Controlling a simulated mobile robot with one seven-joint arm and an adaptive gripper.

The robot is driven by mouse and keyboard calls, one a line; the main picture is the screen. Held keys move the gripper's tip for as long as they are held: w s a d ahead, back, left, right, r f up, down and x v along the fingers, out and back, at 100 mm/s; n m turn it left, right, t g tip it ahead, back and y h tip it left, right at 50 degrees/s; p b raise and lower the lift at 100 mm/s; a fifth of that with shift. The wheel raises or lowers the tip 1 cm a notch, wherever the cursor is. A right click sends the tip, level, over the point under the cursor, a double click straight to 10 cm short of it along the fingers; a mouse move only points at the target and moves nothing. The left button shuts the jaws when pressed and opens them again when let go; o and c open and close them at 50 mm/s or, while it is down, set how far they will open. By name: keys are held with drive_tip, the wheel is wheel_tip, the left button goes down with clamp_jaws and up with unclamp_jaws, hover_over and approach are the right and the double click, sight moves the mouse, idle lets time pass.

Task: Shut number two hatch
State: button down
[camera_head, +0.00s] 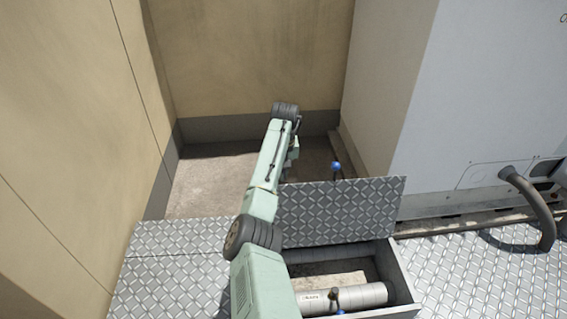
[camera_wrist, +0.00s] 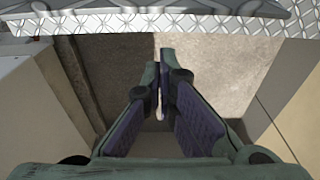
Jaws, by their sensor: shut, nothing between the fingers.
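A diamond-plate hatch lid (camera_head: 345,208) stands raised at the back edge of an open floor pit (camera_head: 402,280). I can read no number on it. My arm reaches over the lid in the head view, and my gripper is hidden there behind the arm and lid. In the wrist view my gripper (camera_wrist: 164,55) is shut and empty, its fingers pointing toward a diamond-plate edge (camera_wrist: 150,22) across the top. I cannot tell whether the tips touch it. A blue ball knob (camera_head: 336,166) shows just beyond the lid.
A pale pipe (camera_head: 350,298) runs inside the pit. A grey condenser cabinet (camera_head: 480,90) with a curved hose (camera_head: 535,205) stands at right. Beige walls (camera_head: 245,55) close the left and back. Bare concrete floor (camera_head: 210,182) lies beyond the plates.

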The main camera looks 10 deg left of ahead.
drive_tip(key=shift+s+d+r+p, duration=0.15)
drive_tip(key=shift+s+d+p, duration=0.1)
drive_tip(key=shift+s, duration=0.45)
drive_tip(key=shift+s+d+r+p, duration=0.15)
drive_tip(key=shift+s+d, duration=0.05)
drive_tip(key=shift+s, duration=0.45)
drive_tip(key=shift+s+d, duration=0.1)
drive_tip(key=shift+s, duration=0.05)
